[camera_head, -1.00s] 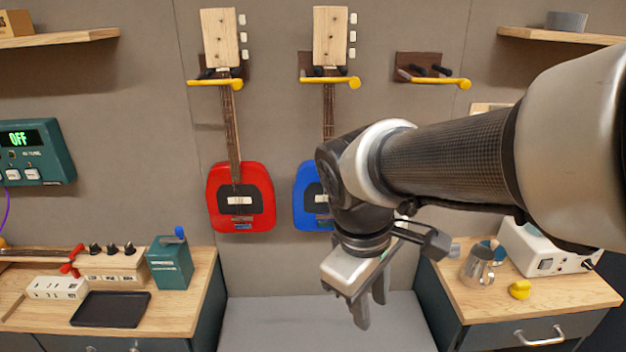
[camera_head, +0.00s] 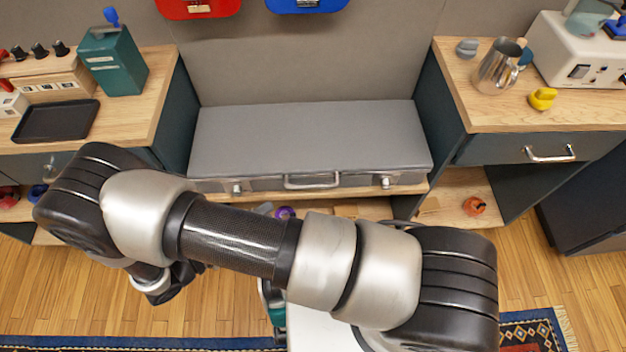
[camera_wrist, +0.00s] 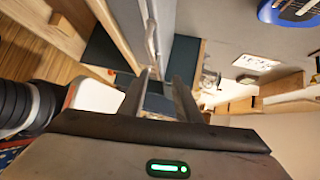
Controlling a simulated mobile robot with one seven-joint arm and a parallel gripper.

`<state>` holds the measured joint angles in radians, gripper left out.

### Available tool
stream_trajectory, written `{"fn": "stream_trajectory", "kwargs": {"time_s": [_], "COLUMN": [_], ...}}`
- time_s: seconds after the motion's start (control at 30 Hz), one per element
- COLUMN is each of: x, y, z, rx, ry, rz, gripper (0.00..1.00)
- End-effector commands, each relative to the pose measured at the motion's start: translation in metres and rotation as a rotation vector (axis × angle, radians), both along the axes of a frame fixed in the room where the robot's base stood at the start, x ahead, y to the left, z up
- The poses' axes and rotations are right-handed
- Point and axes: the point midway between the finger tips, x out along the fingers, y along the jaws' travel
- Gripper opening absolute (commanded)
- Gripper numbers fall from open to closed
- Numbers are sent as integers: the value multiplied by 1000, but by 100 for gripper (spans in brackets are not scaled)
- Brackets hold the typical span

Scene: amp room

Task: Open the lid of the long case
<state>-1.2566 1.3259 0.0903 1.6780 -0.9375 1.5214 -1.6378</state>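The long grey case (camera_head: 310,135) lies on a low wooden shelf between two cabinets. Its lid is shut. Its front has a metal handle (camera_head: 312,181) in the middle and latches at the left (camera_head: 237,188) and right (camera_head: 386,182). In the wrist view the case's handle (camera_wrist: 151,38) shows beyond the fingers. My gripper (camera_wrist: 160,82) is open, with an empty gap between its two fingers, and touches nothing that I can see. In the head view my arm stretches to the left in front of the case, and the fingers cannot be made out.
The left cabinet top holds a black tray (camera_head: 57,121) and a teal box (camera_head: 113,62). The right one holds a metal jug (camera_head: 497,68), a yellow object (camera_head: 542,98) and a white device (camera_head: 580,50). Small items lie on shelves below. The space above the case is clear.

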Motion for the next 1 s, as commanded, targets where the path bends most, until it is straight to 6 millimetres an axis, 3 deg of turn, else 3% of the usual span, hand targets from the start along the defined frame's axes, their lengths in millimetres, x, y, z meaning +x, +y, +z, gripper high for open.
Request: {"fn": "stream_trajectory", "kwargs": {"time_s": [0.03, 0.1, 0.33, 1.0], "x": [-6, -10, -4, 86], "y": [1, 1, -8, -108], "z": [-19, -29, -37, -56], "rx": [-51, -99, -138, -134], "ry": [23, 44, 61, 60], "rz": [48, 91, 120, 116], "gripper": [30, 30, 30, 30]}}
